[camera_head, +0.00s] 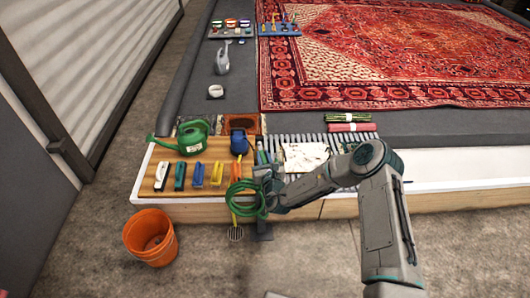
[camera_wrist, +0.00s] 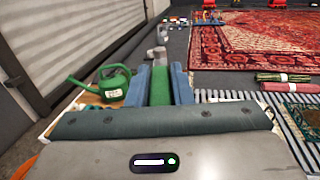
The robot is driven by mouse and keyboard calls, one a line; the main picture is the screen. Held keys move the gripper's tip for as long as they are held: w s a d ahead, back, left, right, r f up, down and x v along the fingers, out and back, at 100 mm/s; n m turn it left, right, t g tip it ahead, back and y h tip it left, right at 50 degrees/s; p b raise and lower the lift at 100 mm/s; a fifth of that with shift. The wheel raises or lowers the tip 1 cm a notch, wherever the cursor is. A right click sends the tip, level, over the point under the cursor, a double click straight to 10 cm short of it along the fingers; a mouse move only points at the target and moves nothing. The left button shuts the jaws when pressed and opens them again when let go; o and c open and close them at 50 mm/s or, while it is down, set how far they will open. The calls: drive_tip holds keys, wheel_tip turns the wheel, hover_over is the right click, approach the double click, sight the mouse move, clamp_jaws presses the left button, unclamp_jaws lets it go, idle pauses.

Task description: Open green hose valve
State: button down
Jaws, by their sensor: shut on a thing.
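A coiled green hose (camera_head: 243,197) hangs at the front edge of the pit ledge in the head view. My gripper (camera_head: 264,172) is just right of and above the coil, at the ledge edge. In the wrist view, my gripper (camera_wrist: 160,72) has its two blue-grey fingers on either side of a green piece (camera_wrist: 160,90), which looks like the green hose valve's handle. The fingers are shut on it. The valve body is hidden behind my gripper, so how far it is turned cannot be told.
A green watering can (camera_head: 190,138) and several coloured brushes (camera_head: 198,174) stand on a wooden board left of the hose. A blue container (camera_head: 239,143) is close behind it. An orange bucket (camera_head: 150,238) stands on the floor. A striped mat and white paper (camera_head: 305,156) lie to the right.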

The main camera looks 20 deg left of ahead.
drive_tip(key=shift+a, duration=0.15)
idle(0.4)
drive_tip(key=c, duration=1.3)
unclamp_jaws()
drive_tip(key=b+v, duration=0.1)
drive_tip(key=v, duration=1.2)
drive_tip(key=shift+s, duration=0.35)
